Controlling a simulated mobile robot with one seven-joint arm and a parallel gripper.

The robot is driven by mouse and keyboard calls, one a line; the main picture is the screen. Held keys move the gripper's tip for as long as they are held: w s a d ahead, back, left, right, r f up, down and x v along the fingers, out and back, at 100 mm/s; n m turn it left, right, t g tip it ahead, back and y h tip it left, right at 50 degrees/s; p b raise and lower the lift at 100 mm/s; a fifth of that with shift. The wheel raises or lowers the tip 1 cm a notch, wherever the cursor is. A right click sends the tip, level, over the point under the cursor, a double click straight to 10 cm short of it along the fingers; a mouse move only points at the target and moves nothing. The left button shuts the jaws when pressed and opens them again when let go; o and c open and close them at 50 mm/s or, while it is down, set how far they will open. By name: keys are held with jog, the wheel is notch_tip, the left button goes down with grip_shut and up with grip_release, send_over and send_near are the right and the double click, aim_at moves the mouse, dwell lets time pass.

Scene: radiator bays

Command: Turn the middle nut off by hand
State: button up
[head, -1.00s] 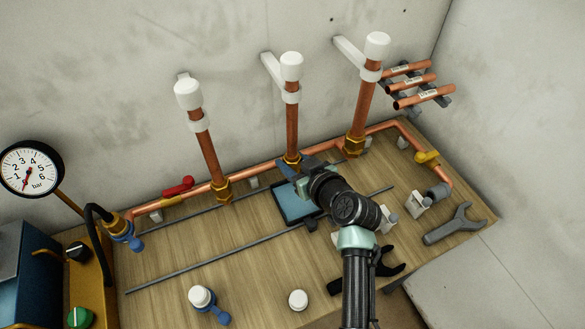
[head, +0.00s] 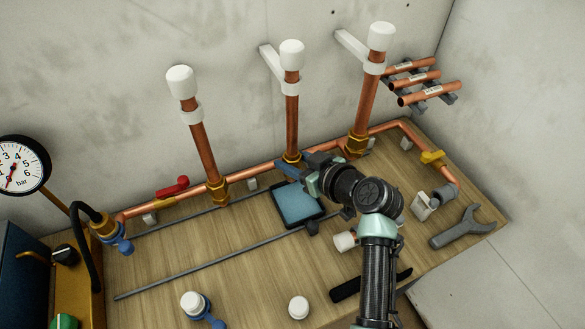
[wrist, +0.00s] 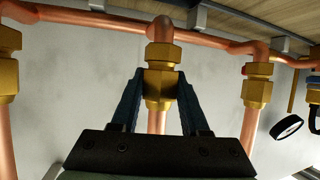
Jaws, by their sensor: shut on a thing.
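The middle brass nut (head: 292,157) sits at the foot of the upright middle copper pipe (head: 292,115), where it meets the horizontal pipe. In the wrist view the nut (wrist: 160,85) lies between the two blue fingers of my gripper (wrist: 160,78). A second brass hex part (wrist: 163,54) shows just beyond the fingertips. My gripper (head: 287,166) is shut on the nut, reaching in from the front right; its fingers partly hide the nut in the head view. The left nut (head: 217,188) and right nut (head: 356,144) stand apart from it.
White caps top the three pipes. A red-handled valve (head: 173,187) and a pressure gauge (head: 16,165) are at left. A blue-topped tray (head: 297,203) lies below my gripper. A grey wrench (head: 463,228) lies at right. Two grey rods cross the wooden board (head: 245,265).

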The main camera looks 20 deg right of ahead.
jog(key=shift+b, duration=0.3)
jog(key=o, duration=1.2)
jog(key=p+v, duration=0.4)
jog(key=v, duration=0.6)
jog(key=shift+d, duration=0.15)
